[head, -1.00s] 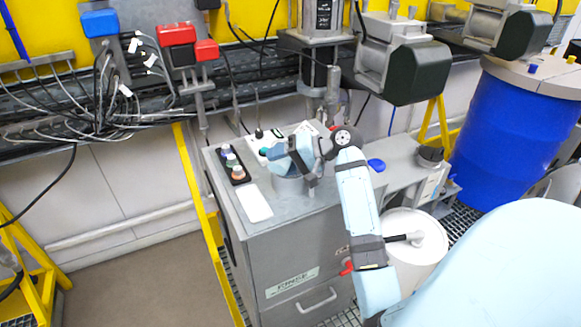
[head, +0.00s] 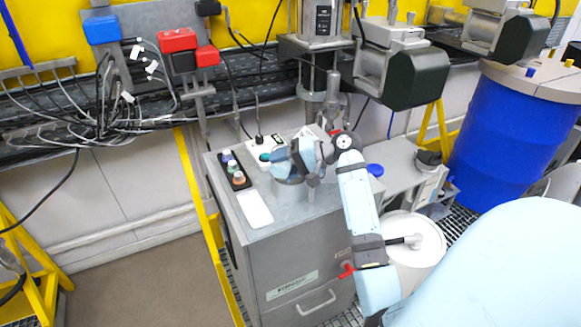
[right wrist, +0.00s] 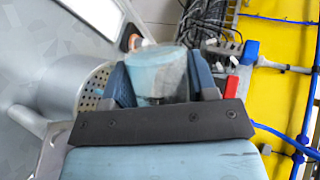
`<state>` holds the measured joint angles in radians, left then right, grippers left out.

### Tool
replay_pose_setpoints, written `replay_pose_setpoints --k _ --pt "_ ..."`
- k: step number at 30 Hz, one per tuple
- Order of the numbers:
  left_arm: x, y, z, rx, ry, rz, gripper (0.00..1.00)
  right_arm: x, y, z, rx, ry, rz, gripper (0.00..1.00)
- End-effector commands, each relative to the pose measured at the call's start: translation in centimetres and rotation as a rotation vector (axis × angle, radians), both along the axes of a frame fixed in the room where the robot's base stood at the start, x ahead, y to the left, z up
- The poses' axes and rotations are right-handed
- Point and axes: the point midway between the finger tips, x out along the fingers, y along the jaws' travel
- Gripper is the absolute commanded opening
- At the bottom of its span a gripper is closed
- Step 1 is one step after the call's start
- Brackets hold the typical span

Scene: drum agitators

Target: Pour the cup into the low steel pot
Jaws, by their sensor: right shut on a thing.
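The low steel pot (head: 288,189) stands on the grey cabinet top in the head view, directly below my right gripper (head: 290,158), which hides part of its rim. In the right wrist view, a pale bluish, see-through cup (right wrist: 160,72) sits between the two blue fingers of my right gripper (right wrist: 160,80), which is shut on it. A steel vessel with a perforated part (right wrist: 94,88) shows just left of the fingers there. In the head view the cup is largely hidden by the gripper, and its contents cannot be made out. My left gripper is not in view.
On the cabinet top (head: 290,222) lie a dark strip of small bottles (head: 234,170), a white pad (head: 255,208) and a white device (head: 266,150). A drum agitator (head: 322,90) stands behind. A blue lid (head: 375,169) and a blue drum (head: 505,135) are at the right.

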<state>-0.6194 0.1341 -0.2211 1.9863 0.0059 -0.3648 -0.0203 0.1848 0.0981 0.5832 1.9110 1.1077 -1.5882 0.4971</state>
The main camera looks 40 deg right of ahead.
Motion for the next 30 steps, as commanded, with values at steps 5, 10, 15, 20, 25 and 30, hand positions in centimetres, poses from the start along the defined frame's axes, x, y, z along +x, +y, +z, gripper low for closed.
replay_pose_setpoints --k 5,10,15,20,25,30 --pt "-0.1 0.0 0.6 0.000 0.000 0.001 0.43 0.1 -0.2 0.2 0.019 0.009 0.000 0.28" --pt "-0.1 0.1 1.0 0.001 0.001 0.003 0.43 0.1 -0.4 0.3 0.036 0.015 0.000 0.28" --pt "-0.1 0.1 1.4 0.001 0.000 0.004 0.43 0.2 -0.5 0.4 0.053 0.022 0.000 0.28" --pt "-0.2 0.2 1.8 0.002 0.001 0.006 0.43 0.2 -0.6 0.4 0.068 0.029 0.000 0.28" --pt "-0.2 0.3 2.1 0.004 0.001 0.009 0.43 0.2 -0.6 0.5 0.086 0.037 0.000 0.28" --pt "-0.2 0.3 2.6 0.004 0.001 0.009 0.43 0.2 -0.7 0.6 0.104 0.043 0.000 0.28"
